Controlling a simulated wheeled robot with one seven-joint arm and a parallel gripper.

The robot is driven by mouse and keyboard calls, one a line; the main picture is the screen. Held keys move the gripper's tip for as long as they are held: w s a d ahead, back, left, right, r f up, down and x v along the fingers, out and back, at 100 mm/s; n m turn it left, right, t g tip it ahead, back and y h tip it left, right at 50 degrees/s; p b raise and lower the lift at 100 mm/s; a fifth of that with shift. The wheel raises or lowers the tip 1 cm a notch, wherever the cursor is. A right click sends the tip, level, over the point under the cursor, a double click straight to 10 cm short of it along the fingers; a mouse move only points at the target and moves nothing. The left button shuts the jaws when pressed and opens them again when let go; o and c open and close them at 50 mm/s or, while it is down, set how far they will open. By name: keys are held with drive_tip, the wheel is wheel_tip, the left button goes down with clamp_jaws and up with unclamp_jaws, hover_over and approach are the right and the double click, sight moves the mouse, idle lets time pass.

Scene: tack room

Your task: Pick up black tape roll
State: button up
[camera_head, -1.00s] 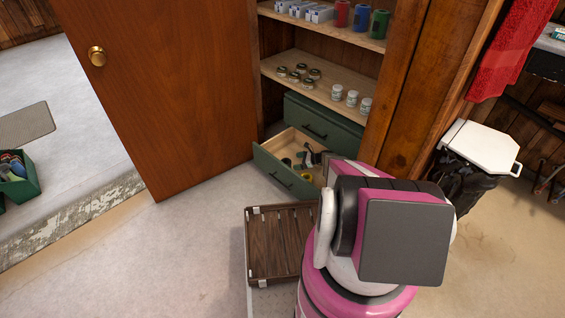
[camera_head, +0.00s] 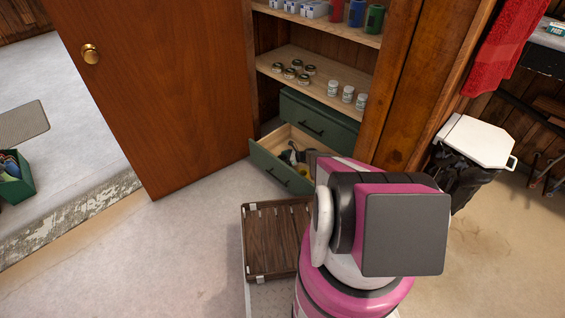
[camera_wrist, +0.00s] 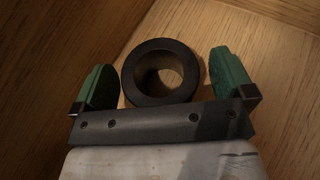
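The black tape roll (camera_wrist: 131,85) lies flat on the wooden bottom of the open drawer in the wrist view, with its round hole facing up. My gripper (camera_wrist: 160,80) is open, with one green fingertip on each side of the roll. Small gaps show between the roll and both fingers. In the head view my gripper (camera_head: 299,155) reaches down into the green drawer (camera_head: 283,171), and my arm hides much of the inside. I cannot make out the black roll in the head view.
A second green drawer (camera_head: 318,125) sits shut above the open one. Shelves above hold jars (camera_head: 290,72) and white bottles (camera_head: 347,93). The open wooden door (camera_head: 150,90) stands at left. A brown slatted tray (camera_head: 272,240) is in front of the drawer. Drawer walls surround my gripper.

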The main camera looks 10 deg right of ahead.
drive_tip(key=c, duration=1)
drive_tip(key=shift+o, duration=0.2)
drive_tip(key=shift+r, duration=0.1)
